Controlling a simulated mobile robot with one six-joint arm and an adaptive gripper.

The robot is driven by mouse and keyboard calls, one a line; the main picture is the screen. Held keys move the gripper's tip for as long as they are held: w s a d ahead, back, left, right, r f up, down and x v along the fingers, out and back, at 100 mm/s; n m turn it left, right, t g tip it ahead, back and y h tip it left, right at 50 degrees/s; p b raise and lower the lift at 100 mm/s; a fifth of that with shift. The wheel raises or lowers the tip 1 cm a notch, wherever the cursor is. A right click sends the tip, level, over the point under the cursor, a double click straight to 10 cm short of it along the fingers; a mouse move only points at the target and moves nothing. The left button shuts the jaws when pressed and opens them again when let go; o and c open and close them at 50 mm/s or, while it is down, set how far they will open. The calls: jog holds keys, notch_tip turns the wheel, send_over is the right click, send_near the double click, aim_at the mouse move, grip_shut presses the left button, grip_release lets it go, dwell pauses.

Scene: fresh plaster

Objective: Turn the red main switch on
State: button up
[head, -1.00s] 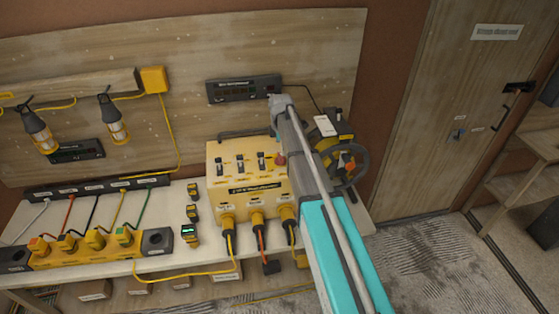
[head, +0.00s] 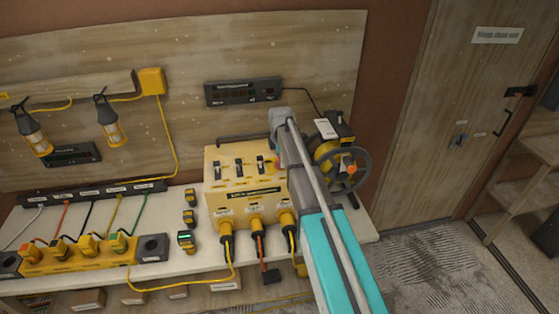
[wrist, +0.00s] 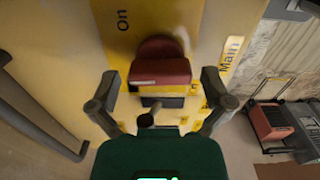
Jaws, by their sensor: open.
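The red main switch (wrist: 160,70) fills the middle of the wrist view, on a yellow panel face with an "On" label to its upper left and a "Main" label at its right. My gripper (wrist: 160,84) is open, with one finger on each side of the switch. I cannot tell whether a finger touches it. In the head view the yellow switch box (head: 243,192) stands on the bench with three black toggles on top. My arm covers its right end, so the gripper and most of the red switch are hidden there.
Plugged cables hang from the box front. Small yellow devices (head: 188,217) and a yellow power strip (head: 75,252) lie to the left. A dark display (head: 243,91) is on the wall behind.

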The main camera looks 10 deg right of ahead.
jog(key=shift+a, duration=0.1)
jog(key=c, duration=1)
jog(key=shift+m, duration=0.5)
jog(key=m, duration=0.3)
jog(key=shift+m, duration=0.3)
jog(key=m, duration=0.5)
jog(key=o, duration=1)
